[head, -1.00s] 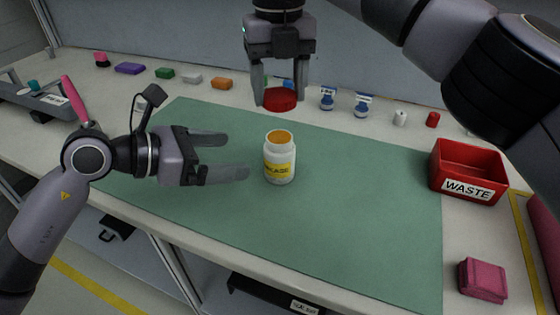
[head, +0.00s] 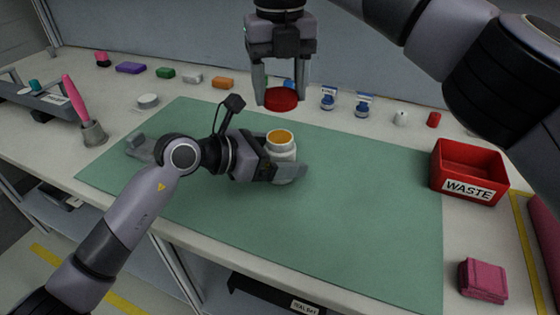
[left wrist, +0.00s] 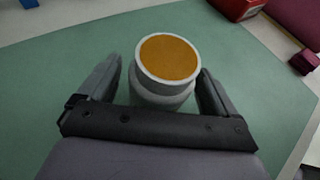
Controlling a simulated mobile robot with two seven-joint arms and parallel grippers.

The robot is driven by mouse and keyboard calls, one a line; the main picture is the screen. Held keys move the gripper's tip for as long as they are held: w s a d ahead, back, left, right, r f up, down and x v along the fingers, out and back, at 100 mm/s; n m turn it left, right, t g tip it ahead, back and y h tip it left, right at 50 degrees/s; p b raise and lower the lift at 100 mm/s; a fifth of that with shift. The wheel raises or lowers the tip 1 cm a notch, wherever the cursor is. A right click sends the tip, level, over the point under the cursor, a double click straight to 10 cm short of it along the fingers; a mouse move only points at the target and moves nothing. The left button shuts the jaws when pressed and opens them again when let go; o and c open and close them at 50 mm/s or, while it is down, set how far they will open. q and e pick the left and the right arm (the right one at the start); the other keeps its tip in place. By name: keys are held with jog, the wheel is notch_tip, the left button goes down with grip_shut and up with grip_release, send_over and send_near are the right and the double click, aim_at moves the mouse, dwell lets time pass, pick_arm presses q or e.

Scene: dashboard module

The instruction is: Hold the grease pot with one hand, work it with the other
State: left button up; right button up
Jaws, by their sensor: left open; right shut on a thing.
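The grease pot (head: 281,142) is a white jar standing upright on the green mat (head: 350,200). Its top is off and orange grease shows inside. My left gripper (head: 287,168) is open around the pot, one finger on each side. In the left wrist view the pot (left wrist: 168,60) stands between the two fingers (left wrist: 160,95), with a gap visible at each side. My right gripper (head: 281,92) is shut on a red lid (head: 281,100) and holds it in the air above and behind the pot. The pot's label is hidden by my left gripper.
Small bottles and coloured blocks line the back. The mat's right half is clear.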

pick_arm(q)
jog(key=c, duration=1.5)
pick_arm(e)
jog(key=shift+f, duration=0.1)
send_over(278, 137)
jog(key=shift+d+f, duration=0.2)
jog(key=shift+f, duration=2.25)
jog(key=shift+f, duration=0.1)
jog(key=shift+f, duration=0.75)
jog(key=shift+f, duration=0.6)
pick_arm(q)
grip_shut()
pick_arm(e)
jog(key=o, duration=1)
jog(key=shift+o, duration=0.5)
jog(key=shift+a, duration=0.15)
